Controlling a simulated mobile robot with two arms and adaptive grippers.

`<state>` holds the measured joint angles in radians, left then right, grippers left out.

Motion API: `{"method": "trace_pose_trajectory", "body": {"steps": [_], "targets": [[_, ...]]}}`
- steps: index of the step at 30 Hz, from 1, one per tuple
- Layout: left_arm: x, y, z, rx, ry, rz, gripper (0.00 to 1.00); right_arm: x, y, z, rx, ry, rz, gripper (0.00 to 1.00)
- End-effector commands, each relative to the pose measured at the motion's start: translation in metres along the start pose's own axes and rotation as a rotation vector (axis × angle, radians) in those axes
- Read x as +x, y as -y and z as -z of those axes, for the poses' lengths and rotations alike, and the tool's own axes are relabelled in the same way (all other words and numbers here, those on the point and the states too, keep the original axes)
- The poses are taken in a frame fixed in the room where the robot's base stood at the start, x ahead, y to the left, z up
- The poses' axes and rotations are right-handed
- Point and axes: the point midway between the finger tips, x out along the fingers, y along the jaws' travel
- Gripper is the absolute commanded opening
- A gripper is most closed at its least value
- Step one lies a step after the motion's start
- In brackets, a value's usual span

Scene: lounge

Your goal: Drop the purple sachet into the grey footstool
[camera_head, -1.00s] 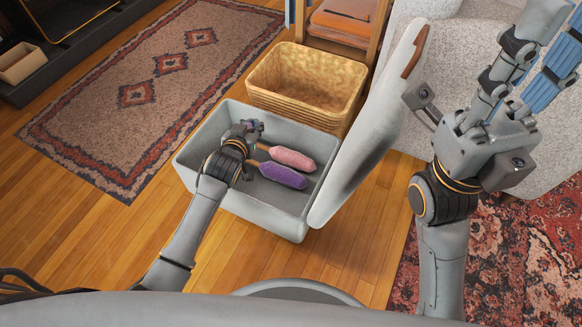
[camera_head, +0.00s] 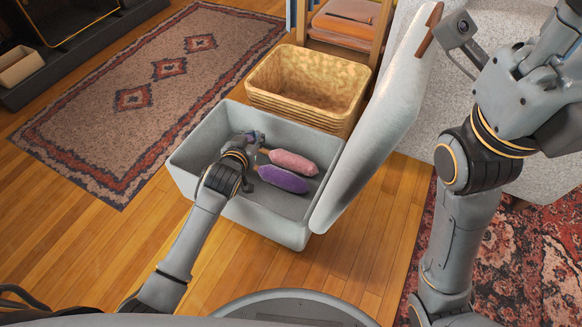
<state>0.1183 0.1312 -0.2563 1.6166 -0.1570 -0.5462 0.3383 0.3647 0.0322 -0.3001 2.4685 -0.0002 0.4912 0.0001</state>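The grey footstool (camera_head: 192,146) stands open on the floor in the middle of the view, its padded lid (camera_head: 372,130) tilted up on its right side. My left gripper (camera_head: 254,138) reaches inside its rim from the left. A small purplish patch shows at its fingers; whether this is the purple sachet, and whether the fingers are shut on it, I cannot tell. A long purple item (camera_head: 283,180) and a long pink item (camera_head: 293,163) lie side by side in the footstool, right of the gripper. My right gripper's body (camera_head: 520,95) is at the upper right, its fingertips out of frame.
A woven basket (camera_head: 309,85) stands just behind the footstool. A patterned rug (camera_head: 150,95) lies to the left, a red rug (camera_head: 525,260) at the lower right. A light grey couch (camera_head: 440,105) is behind my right arm. Wood floor is clear in front of the footstool.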

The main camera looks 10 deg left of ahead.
Motion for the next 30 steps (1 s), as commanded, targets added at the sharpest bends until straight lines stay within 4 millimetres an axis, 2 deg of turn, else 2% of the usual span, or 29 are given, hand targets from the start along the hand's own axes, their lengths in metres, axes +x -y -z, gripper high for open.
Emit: {"method": "trace_pose_trajectory", "body": {"steps": [1, 3, 4, 14, 17, 27, 30], "targets": [[0.000, 0.000, 0.000, 0.000, 0.000, 0.000, 0.36, 0.000, 0.000, 0.000, 0.000, 0.000, 0.000, 0.32], [0.000, 0.000, 0.000, 0.000, 0.000, 0.000, 0.50, 0.000, 0.000, 0.000, 0.000, 0.000, 0.000, 0.32], [0.000, 0.000, 0.000, 0.000, 0.000, 0.000, 0.54, 0.000, 0.000, 0.000, 0.000, 0.000, 0.000, 0.32], [-0.001, 0.000, 0.002, 0.000, -0.001, 0.000, 0.54, 0.000, 0.000, 0.000, 0.000, 0.001, -0.001, 0.32], [-0.004, 0.000, 0.011, -0.001, -0.003, 0.000, 0.54, 0.000, 0.000, 0.000, 0.000, 0.001, -0.001, 0.32], [-0.028, 0.000, 0.070, 0.000, -0.005, 0.000, 0.54, 0.000, 0.000, 0.000, 0.000, 0.001, -0.001, 0.32], [-0.033, 0.000, 0.082, 0.000, -0.002, 0.000, 0.54, 0.000, 0.000, 0.000, 0.000, 0.001, -0.001, 0.32]]}}
